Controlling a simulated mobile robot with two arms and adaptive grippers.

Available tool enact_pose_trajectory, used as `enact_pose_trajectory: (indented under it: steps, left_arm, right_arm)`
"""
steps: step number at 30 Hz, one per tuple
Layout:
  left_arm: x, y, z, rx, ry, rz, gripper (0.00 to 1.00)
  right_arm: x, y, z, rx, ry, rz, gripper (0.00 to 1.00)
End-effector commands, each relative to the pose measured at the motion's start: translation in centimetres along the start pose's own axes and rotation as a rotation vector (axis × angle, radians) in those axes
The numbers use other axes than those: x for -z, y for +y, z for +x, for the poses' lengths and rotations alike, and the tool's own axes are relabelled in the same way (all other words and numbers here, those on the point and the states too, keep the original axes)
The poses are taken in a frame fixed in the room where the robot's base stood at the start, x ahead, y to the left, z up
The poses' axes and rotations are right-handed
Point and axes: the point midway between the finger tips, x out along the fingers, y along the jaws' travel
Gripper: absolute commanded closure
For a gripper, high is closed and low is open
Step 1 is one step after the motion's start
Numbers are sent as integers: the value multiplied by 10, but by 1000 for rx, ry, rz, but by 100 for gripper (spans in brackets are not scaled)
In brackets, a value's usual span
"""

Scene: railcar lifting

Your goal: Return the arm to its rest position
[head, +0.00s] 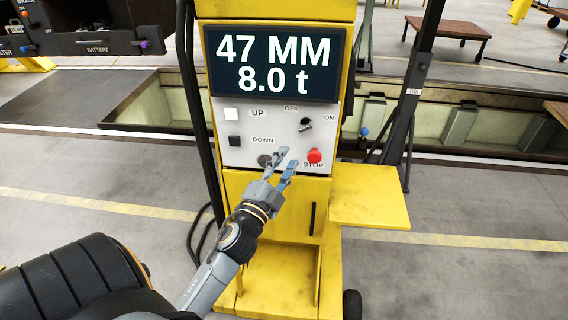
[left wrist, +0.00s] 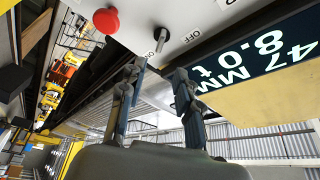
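My left gripper (head: 282,158) is in front of the lower part of the white control panel (head: 270,120) on the yellow console (head: 330,190). It is left of the red STOP button (head: 314,156) and below the OFF/ON switch (head: 305,124). In the left wrist view its two fingers (left wrist: 153,82) stand apart with nothing between them. The red button (left wrist: 106,20) and the switch (left wrist: 158,42) show beyond the fingertips. I cannot tell whether a fingertip touches the panel. The display (head: 275,62) reads 47 MM and 8.0 t. My right gripper is not in view.
The white UP button (head: 231,114) and black DOWN button (head: 234,141) are on the panel's left. A yellow shelf (head: 370,205) juts out at the console's right. Black cables (head: 192,110) run down its left side. Open floor (head: 440,275) lies at the right.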

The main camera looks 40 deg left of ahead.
Motion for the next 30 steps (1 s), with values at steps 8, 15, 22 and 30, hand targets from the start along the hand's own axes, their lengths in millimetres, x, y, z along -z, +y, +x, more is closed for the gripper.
enact_pose_trajectory:
  steps: [8,15,22,30]
  left_arm:
    - [0,-1,-6,1,0,1,67]
    - [0,-1,-5,1,0,1,67]
    - [-7,15,-6,-24,-13,-15,67]
    - [-69,167,-36,-282,-163,-186,67]
  right_arm:
    - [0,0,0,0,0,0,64]
    - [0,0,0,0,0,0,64]
    - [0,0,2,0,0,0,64]
    - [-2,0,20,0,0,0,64]
